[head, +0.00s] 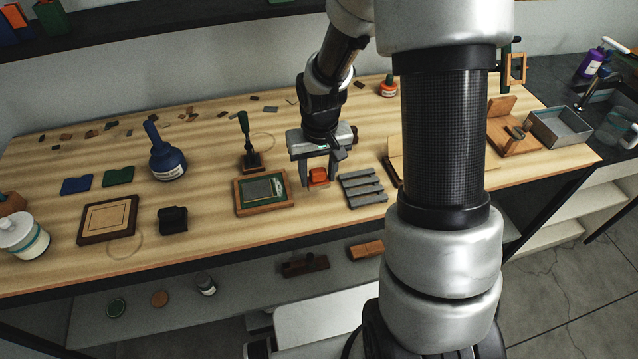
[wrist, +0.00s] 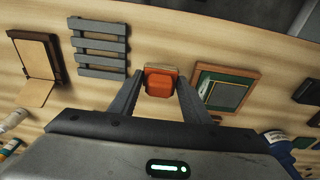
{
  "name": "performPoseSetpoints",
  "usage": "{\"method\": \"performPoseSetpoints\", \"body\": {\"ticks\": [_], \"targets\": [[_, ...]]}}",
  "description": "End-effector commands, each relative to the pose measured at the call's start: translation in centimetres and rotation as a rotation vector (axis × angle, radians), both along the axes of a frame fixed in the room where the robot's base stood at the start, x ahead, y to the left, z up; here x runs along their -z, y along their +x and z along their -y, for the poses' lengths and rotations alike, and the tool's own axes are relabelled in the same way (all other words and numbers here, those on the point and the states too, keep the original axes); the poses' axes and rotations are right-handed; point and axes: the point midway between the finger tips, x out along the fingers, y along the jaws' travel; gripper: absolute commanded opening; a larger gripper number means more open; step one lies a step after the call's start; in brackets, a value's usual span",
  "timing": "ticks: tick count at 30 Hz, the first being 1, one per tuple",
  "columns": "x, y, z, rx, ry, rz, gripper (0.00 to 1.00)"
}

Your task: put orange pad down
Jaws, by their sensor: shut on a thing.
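The orange pad (head: 318,176) is between the fingers of my gripper (head: 319,178), over the middle of the wooden table. In the wrist view the orange pad (wrist: 160,82) sits between the two fingertips, and my gripper (wrist: 158,88) is shut on it. I cannot tell whether the pad's underside touches the table. To its left in the head view is a wooden-framed tray (head: 265,208) with a green and grey inside. To its right is a grey slatted rack (head: 363,189).
A stamp with a green handle (head: 250,152) and a blue bottle (head: 166,158) stand left of my gripper. A black block (head: 173,220) and a framed board (head: 107,219) are farther left. Bare table (head: 215,255) lies along the front. A grey bin (head: 560,127) is at right.

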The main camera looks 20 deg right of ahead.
Motion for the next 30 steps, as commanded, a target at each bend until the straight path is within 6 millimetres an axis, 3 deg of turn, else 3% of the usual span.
{"method": "performPoseSetpoints", "body": {"ticks": [8,19,20,23,30], "targets": [[3.5,-0.1,0.0,0.000,0.001,-0.002,0.25],[4.1,0.0,0.0,0.000,0.000,0.000,0.25],[4.0,0.0,0.0,0.000,0.000,0.000,0.45],[3.9,0.0,0.0,0.000,0.000,0.000,0.62],[3.9,0.0,0.0,0.000,0.000,0.000,0.62]]}}
